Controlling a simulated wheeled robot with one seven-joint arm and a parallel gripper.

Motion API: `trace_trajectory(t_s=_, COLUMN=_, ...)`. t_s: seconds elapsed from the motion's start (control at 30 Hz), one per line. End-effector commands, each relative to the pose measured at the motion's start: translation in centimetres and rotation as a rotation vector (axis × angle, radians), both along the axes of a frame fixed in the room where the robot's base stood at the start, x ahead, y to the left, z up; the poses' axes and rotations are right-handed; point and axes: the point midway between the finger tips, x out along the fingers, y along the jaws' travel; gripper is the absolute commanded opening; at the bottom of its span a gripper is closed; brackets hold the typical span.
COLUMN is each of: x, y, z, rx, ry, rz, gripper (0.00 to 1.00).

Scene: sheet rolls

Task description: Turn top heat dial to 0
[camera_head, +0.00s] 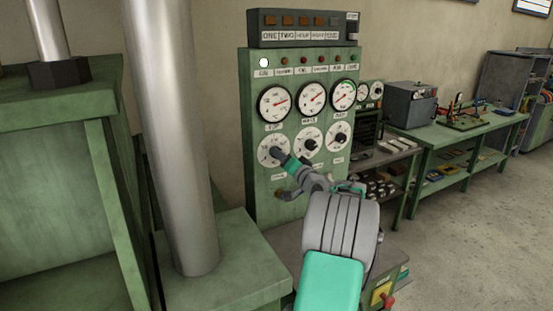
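The green control cabinet (257,110) carries a row of three white dials below three round gauges. The left dial (265,148) is partly covered by my gripper (278,153), whose tip is at or just in front of its middle. The label above this dial is too small to read surely, but may say "TOP". The dial's knob and pointer are hidden, so its setting cannot be read. I cannot tell whether my fingers are closed on the knob. The middle dial (309,132) and right dial (337,129) show dark knobs and are clear of my arm.
A steel column (172,120) and green machine frame (105,190) stand close on the left. Shelves (387,158) and a green workbench (440,145) with a grey box (411,103) are at right. The floor (480,230) at right is open.

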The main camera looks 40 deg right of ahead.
Motion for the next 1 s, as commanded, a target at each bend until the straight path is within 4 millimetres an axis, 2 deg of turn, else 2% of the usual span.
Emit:
trace_trajectory(t_s=0.03, x=-1.2, y=0.2, z=-0.4, rx=-0.001, ry=0.0, rz=-0.004, gripper=0.59)
trace_trajectory(t_s=0.1, x=-2.3, y=0.7, z=-0.3, rx=-0.003, ry=0.0, rz=-0.003, gripper=0.59)
trace_trajectory(t_s=0.2, x=-3.4, y=1.2, z=-0.2, rx=-0.001, ry=-0.001, rz=0.0, gripper=0.59)
trace_trajectory(t_s=0.5, x=-3.7, y=1.4, z=0.0, rx=-0.001, ry=-0.001, rz=0.001, gripper=0.59)
trace_trajectory(t_s=0.67, x=-4.0, y=1.1, z=-1.8, rx=-0.015, ry=-0.006, rz=-0.005, gripper=0.59)
trace_trajectory(t_s=0.73, x=-4.5, y=0.9, z=-1.8, rx=-0.053, ry=-0.019, rz=-0.013, gripper=0.59)
trace_trajectory(t_s=0.8, x=-4.6, y=1.0, z=-0.3, rx=0.106, ry=-0.072, rz=-0.009, gripper=0.59)
trace_trajectory(t_s=1.0, x=-4.6, y=1.2, z=0.4, rx=0.687, ry=-0.245, rz=0.005, gripper=0.59)
